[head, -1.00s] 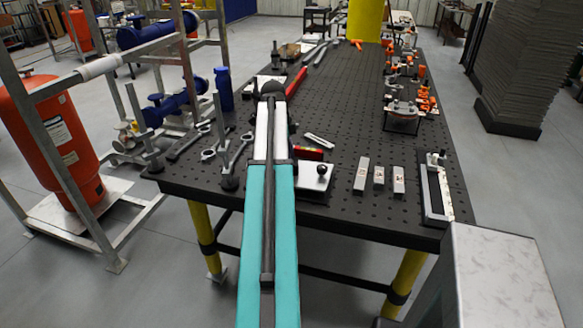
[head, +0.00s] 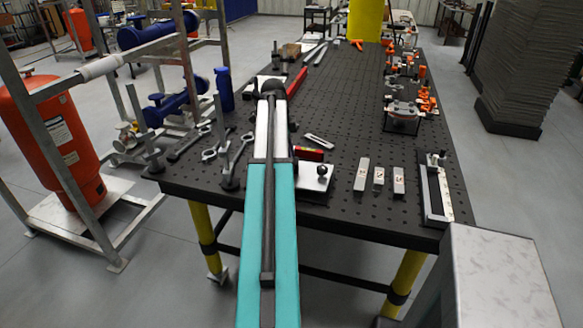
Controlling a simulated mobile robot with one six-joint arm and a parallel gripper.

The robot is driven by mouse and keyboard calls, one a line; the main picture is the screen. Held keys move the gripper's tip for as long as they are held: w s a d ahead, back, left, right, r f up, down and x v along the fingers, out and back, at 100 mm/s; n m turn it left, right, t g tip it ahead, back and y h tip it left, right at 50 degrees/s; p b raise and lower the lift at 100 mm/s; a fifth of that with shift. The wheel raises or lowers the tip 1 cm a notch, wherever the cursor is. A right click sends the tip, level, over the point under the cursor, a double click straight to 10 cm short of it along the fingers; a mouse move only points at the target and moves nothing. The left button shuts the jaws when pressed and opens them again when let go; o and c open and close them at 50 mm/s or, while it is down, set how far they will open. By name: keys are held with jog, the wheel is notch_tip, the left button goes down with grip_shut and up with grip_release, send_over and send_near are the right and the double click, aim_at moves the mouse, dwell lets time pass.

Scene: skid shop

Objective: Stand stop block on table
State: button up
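Three small grey metal blocks stand or lie in a row near the front right of the black perforated table (head: 340,90): a left block (head: 361,175), a middle block (head: 379,180) and a right block (head: 398,182). Each has a small dark or reddish mark on top. I cannot tell which of them is the stop block, or how each is resting. My teal and white arm reaches forward over the table, left of the blocks. My gripper is hidden behind the arm's far end, so I see neither its fingers nor anything in them.
A light plate with a black ball knob (head: 314,182) and a red level (head: 309,155) lie left of the blocks. A framed rail fixture (head: 435,195) lies right of them. Orange clamps (head: 427,103) line the right edge. A blue bottle (head: 224,90) stands at left.

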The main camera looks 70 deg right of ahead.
jog(key=shift+r+p, duration=1.45)
jog(key=shift+r, duration=1.1)
